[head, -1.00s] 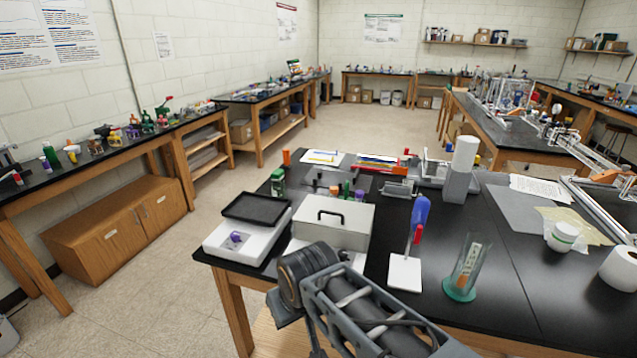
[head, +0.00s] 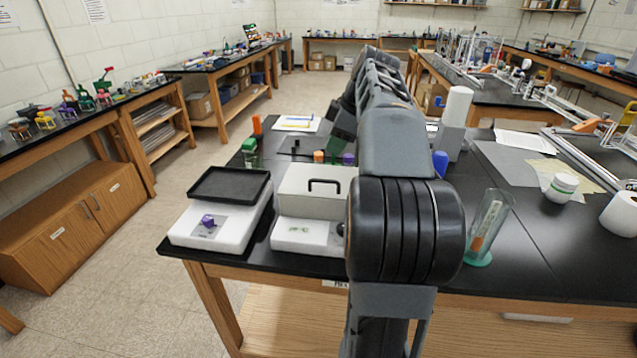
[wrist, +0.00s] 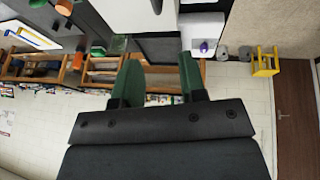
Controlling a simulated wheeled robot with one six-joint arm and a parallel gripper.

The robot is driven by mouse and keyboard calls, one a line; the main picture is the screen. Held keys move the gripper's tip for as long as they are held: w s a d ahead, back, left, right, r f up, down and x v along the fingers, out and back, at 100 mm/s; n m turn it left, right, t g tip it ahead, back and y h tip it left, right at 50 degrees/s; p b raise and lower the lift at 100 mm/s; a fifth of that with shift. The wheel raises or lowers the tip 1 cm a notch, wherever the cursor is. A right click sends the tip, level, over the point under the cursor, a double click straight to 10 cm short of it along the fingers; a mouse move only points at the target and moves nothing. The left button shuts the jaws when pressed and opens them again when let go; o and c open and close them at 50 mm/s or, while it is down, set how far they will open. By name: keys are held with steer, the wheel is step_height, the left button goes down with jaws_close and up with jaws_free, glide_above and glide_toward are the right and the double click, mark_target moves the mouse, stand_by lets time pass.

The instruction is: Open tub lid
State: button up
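The tub is not seen in the wrist view. My gripper (wrist: 158,78) shows in the wrist view with its two dark green fingers spread apart and nothing between them. In the head view my arm reaches away over the table, left of the tub, and the fingers are mostly hidden behind it.
A clear cylinder with a green base (head: 487,228) stands between my arm and the tub. A white roll (head: 622,213) lies right of the tub. A tall white cylinder (head: 457,106) stands farther back. Two white instruments (head: 215,215) sit at left. The front right tabletop is clear.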

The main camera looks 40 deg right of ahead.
mark_target(319, 180)
steer(key=x, duration=1.3)
steer(key=shift+w+d+f+b, duration=0.15)
steer(key=shift+d+f+b, duration=0.15)
steer(key=shift+d, duration=0.1)
jaws_close()
